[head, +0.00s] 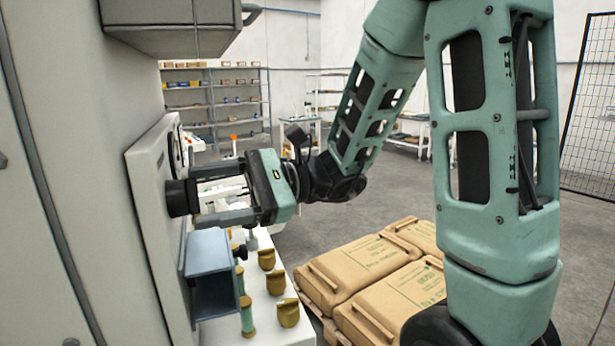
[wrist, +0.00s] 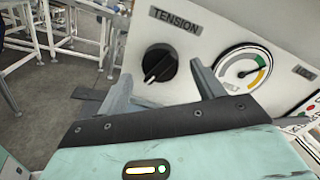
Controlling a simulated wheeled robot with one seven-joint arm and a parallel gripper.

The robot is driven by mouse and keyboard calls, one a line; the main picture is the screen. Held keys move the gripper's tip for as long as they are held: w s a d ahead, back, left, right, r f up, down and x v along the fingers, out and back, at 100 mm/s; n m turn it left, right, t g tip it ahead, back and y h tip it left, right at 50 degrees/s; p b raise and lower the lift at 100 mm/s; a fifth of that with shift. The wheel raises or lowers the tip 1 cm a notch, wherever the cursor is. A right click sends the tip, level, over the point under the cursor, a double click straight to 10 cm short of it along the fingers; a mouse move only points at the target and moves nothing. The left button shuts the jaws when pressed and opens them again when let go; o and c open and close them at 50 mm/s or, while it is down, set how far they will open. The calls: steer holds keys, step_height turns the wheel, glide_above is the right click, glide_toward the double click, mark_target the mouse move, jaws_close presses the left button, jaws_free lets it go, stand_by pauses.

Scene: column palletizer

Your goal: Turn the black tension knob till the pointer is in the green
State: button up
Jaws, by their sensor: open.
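The black tension knob (wrist: 158,63) sits on a pale panel under a TENSION label (wrist: 175,20), with a light mark on its face. In the head view the knob (head: 178,197) sticks out from the panel. My gripper (head: 196,195) points at it with its fingers apart, one above and one below, tips close to the knob. In the wrist view my gripper (wrist: 160,72) is open, with the knob appearing between the fingertips; contact cannot be told. The round gauge (wrist: 242,67) right of the knob has coloured bands, green among them. Its dark pointer is too small to read surely.
A blue-grey bracket (head: 212,270) juts out just below the gripper. Several brass-coloured parts (head: 267,259) stand on the white surface beside it. Brown sacks (head: 345,265) lie stacked on the floor side. Shelves (head: 215,100) stand far back, with open floor before them.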

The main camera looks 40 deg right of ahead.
steer(key=b+v, duration=0.2)
steer(key=v, duration=1.3)
steer(key=shift+s, duration=0.2)
steer(key=s+a+f+n+g+h, duration=0.3)
steer(key=a+f+n+h, duration=0.5)
steer(key=a+n, duration=0.3)
steer(key=s+a+f+n+g+h+p, duration=0.1)
steer(key=s+a+f+n+g+h, duration=0.2)
steer(key=s+a+f+n+h, duration=0.2)
steer(key=a+f+n+h, duration=0.3)
steer(key=a+f+n, duration=0.3)
steer(key=shift+s+a+n+h, duration=0.2)
steer(key=shift+s+n+h, duration=0.05)
steer(key=shift+n+h, duration=0.15)
